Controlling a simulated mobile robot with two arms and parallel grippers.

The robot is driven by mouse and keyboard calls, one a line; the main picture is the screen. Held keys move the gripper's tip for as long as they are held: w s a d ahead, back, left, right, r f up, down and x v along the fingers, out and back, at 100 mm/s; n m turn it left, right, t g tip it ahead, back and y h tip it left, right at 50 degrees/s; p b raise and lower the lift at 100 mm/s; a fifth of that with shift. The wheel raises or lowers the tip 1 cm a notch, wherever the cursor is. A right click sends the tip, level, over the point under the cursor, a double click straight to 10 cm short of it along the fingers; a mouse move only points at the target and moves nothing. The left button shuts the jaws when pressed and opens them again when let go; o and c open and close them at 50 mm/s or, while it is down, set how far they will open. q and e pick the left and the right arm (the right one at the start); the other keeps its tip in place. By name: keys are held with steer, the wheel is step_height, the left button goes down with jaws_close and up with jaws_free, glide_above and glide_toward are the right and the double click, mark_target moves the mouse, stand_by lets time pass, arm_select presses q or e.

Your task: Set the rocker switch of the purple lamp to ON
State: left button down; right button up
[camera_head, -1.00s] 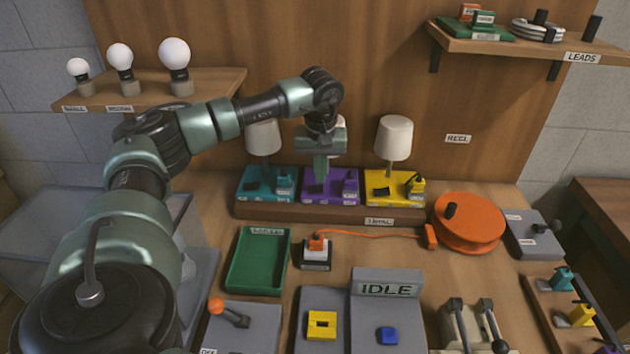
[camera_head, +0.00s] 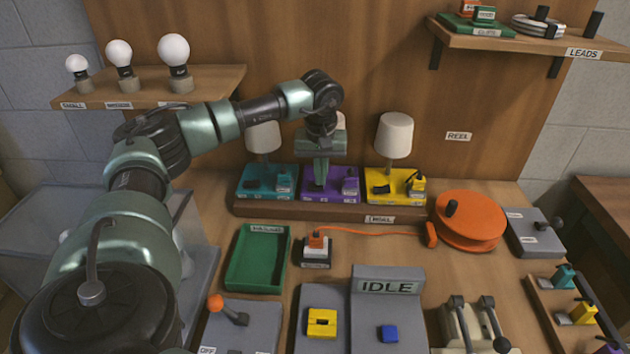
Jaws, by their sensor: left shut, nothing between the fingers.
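The purple lamp's base (camera_head: 344,184) stands in the middle of a row of lamps on a wooden rail. Its shade is mostly hidden behind my left gripper. My left gripper (camera_head: 320,184) points straight down, shut and empty, with its tips at the left part of the purple base, where the rocker switch lies. The fingers cover the switch, so I cannot tell its position or whether they touch it. My right gripper is not in view.
The teal lamp (camera_head: 264,183) stands left of the purple base and the yellow lamp (camera_head: 395,187) right of it, both close by. In front are a green tray (camera_head: 240,270), an orange reel (camera_head: 468,222) with its cable, and an IDLE panel (camera_head: 388,288).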

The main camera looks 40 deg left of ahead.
arm_select(q)
steer(key=shift+f, duration=0.25)
step_height(320, 180, up, 7)
steer(key=p, duration=0.6)
steer(key=shift+s, duration=0.1)
stand_by(0.6)
